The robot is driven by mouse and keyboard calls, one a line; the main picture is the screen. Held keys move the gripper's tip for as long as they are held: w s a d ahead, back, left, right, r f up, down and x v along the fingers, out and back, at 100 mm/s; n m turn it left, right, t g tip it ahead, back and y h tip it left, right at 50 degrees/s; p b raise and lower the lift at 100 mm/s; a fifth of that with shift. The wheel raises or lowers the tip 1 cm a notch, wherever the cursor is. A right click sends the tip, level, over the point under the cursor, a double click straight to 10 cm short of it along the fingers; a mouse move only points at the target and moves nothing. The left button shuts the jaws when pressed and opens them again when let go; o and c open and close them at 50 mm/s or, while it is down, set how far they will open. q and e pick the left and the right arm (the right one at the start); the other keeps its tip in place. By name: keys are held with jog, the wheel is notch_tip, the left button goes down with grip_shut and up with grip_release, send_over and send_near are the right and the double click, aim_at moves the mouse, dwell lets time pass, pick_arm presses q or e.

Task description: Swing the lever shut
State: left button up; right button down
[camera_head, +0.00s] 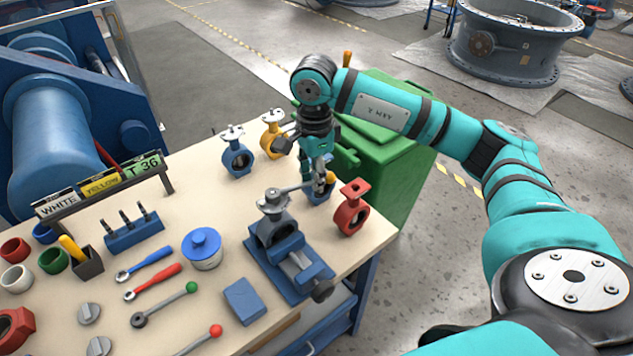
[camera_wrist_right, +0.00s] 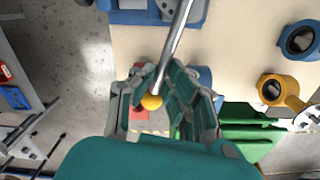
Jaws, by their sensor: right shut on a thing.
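A grey butterfly valve (camera_head: 272,207) is clamped in a blue vise (camera_head: 291,268) near the front edge of the workbench. Its metal lever (camera_head: 293,189) runs from the valve's top to the right, and shows in the right wrist view (camera_wrist_right: 174,45) with a yellow-orange knob (camera_wrist_right: 151,102) at its end. My right gripper (camera_head: 320,178) is shut on the lever near the knob; its fingers (camera_wrist_right: 162,88) stand on both sides of the rod. The disc inside the valve is mostly hidden by the vise. My left gripper is not in view.
A red valve (camera_head: 351,208) stands close to the right of my gripper. A blue valve (camera_head: 237,158) and a yellow valve (camera_head: 272,138) stand behind. A blue pot (camera_head: 201,250) and several hand tools lie left. A green bin (camera_head: 385,150) is beyond the bench.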

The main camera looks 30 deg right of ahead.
jog(key=shift+w+n+b, duration=0.95)
jog(key=shift+w+n, duration=0.7)
jog(key=shift+n, duration=0.45)
jog(key=c, duration=1.3)
grip_release()
notch_tip(320, 180, up, 7)
jog(key=p, duration=0.4)
